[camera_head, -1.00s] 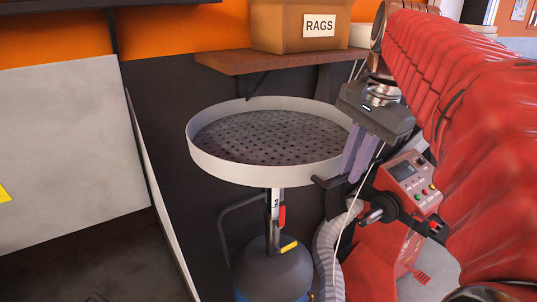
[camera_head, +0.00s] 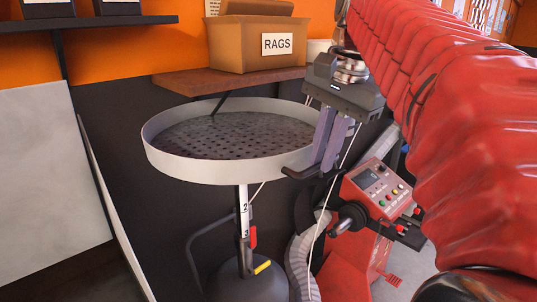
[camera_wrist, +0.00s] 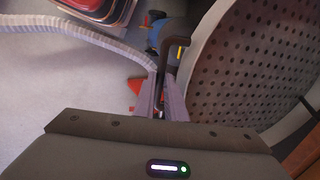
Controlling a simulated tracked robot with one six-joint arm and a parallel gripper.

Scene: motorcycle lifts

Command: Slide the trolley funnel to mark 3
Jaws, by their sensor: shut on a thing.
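The trolley funnel (camera_head: 222,172) is a wide, pale round pan with a dark perforated plate. It sits level on a post (camera_head: 243,200) with numbered marks. Marks 2 and 3 (camera_head: 246,233) show, with 3 low on the visible scale, beside a red lever (camera_head: 253,237). The dark handle (camera_head: 298,173) sticks out at the funnel's right rim; it also shows in the wrist view (camera_wrist: 174,38). My gripper (camera_head: 325,165) points down and is shut on this handle. In the wrist view my fingertips (camera_wrist: 166,85) close around its lower part, which they partly hide.
The dark tank (camera_head: 250,284) stands under the post. A red machine with a control box (camera_head: 378,188) and a grey hose (camera_head: 298,262) are close on the right. A shelf (camera_head: 185,82) with a rags box (camera_head: 255,45) is behind the funnel. A pale panel (camera_head: 45,175) stands left.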

